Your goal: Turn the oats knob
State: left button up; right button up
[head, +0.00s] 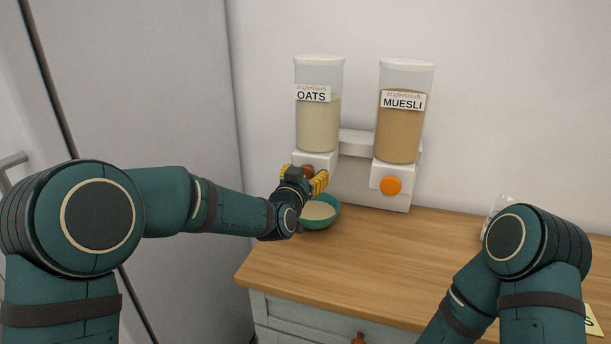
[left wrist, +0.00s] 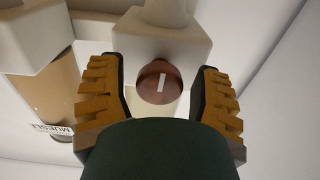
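The oats dispenser (head: 318,122) stands at the left of a white wall stand, its clear container partly filled with pale oats. Its brown knob (left wrist: 159,83) shows in the left wrist view, round with a white mark that is close to upright. In the head view the knob (head: 308,171) is partly hidden by my gripper. My left gripper (head: 318,181) is in front of the knob. In the left wrist view the left gripper's yellow fingers (left wrist: 161,92) are spread on either side of the knob, with gaps to it. My right gripper is not in view.
A teal bowl (head: 324,214) with pale contents stands under the oats outlet, close below my left gripper. The muesli dispenser (head: 402,115) with an orange knob (head: 391,185) is to the right. The wooden counter (head: 400,255) is mostly clear. A clear item (head: 497,212) stands behind my right arm.

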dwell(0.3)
pick_arm(q)
jog(key=v, duration=1.2)
